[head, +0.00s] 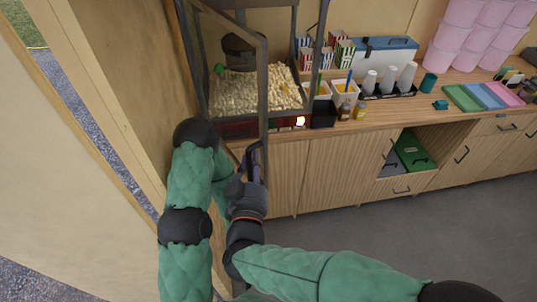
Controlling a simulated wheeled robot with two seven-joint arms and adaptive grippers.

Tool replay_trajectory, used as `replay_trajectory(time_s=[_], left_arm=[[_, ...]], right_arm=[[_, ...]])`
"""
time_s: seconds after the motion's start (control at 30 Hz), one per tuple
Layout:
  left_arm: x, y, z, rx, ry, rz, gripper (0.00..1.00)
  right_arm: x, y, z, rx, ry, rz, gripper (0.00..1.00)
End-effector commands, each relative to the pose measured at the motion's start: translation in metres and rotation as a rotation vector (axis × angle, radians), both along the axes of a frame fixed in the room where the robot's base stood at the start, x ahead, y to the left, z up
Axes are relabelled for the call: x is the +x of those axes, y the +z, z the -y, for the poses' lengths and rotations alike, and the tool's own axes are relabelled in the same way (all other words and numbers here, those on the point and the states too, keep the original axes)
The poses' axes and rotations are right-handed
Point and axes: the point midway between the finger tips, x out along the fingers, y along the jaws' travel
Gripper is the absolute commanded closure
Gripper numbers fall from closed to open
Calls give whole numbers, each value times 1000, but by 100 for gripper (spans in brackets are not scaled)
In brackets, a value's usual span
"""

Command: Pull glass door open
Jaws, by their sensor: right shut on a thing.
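The popcorn machine's glass door (263,85) has a dark metal frame. It stands swung out at an angle from the cabinet, its free edge toward me. Popcorn (285,92) lies piled inside, below a dark kettle (238,47). My right gripper (256,158) is shut at the lower part of the door's free edge, with its fingers pointing up; the exact contact is hard to see. My left arm comes up from the bottom left, close to the door's left side. Its gripper is hidden or out of view.
The wooden counter (400,122) carries a black box (323,114), a white bin (345,92), paper cups (387,80), striped popcorn boxes (345,52) and pink tubs (455,40). A wooden wall (110,70) stands close on the left. The grey floor (400,225) before the cabinets is clear.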

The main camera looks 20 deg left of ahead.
Motion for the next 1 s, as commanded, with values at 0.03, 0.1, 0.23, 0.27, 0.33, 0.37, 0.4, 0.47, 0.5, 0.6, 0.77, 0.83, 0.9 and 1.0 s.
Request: replay_trajectory(time_s=[0.03, 0.1, 0.23, 0.27, 0.33, 0.37, 0.4, 0.47, 0.5, 0.6, 0.77, 0.83, 0.9, 1.0], left_arm=[[0, 1, 0, 0, 0, 0, 60], [0, 1, 0, 0, 0, 0, 60], [0, 1, 0, 0, 0, 0, 60], [0, 1, 0, 0, 0, 0, 60], [0, 1, 0, 0, 0, 0, 60], [0, 1, 0, 0, 0, 0, 60], [0, 1, 0, 0, 0, 0, 60], [0, 1, 0, 0, 0, 0, 60], [0, 1, 0, 0, 0, 0, 60], [0, 1, 0, 0, 0, 0, 60], [0, 1, 0, 0, 0, 0, 60], [0, 1, 0, 0, 0, 0, 60], [0, 1, 0, 0, 0, 0, 60], [0, 1, 0, 0, -1, 0, 60]], right_arm=[[-3, -1, -3, -3, 4, -1, 100], [-6, -1, -6, -3, 6, -1, 100], [-8, -1, -9, -2, 8, 0, 100], [-8, -1, -9, -2, 8, 0, 100], [-8, -1, -9, -2, 9, 0, 100], [-8, -1, -9, -3, 8, -1, 100], [-8, -1, -9, -3, 8, -1, 100], [-8, -1, -9, -3, 8, -1, 100], [-8, -1, -9, -3, 8, -1, 100], [-8, -1, -9, -3, 8, -1, 69], [-8, -1, -9, -1, 8, -1, 53], [-8, -1, -9, 0, 8, -1, 53], [-8, 0, -9, 0, 9, -1, 53], [-10, 0, -9, 0, 10, 0, 53]])
